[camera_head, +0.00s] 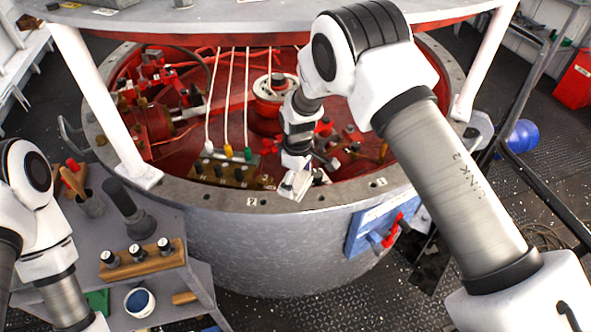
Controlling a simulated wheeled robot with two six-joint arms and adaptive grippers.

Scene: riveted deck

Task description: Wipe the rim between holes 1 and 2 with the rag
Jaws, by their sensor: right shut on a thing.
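The grey ring rim (340,193) runs around the round tank's open top. A label "2" (252,202) sits on its near part and a label "1" (381,183) farther right. Small dark holes show along the rim. My right gripper (295,176) points down at the near rim between the two labels. It is shut on a pale rag (292,187), which is at the rim's surface; firm contact cannot be told. The gripper hides part of the rim. My left arm is at the left edge, and its gripper is out of view.
Red machinery, white cords and a brown block (222,172) fill the tank. A grey side table (100,230) at left holds a wooden block with dark knobs (142,258) and a cup (139,301). White posts (103,110) support the red-edged top. A blue panel (378,228) hangs outside.

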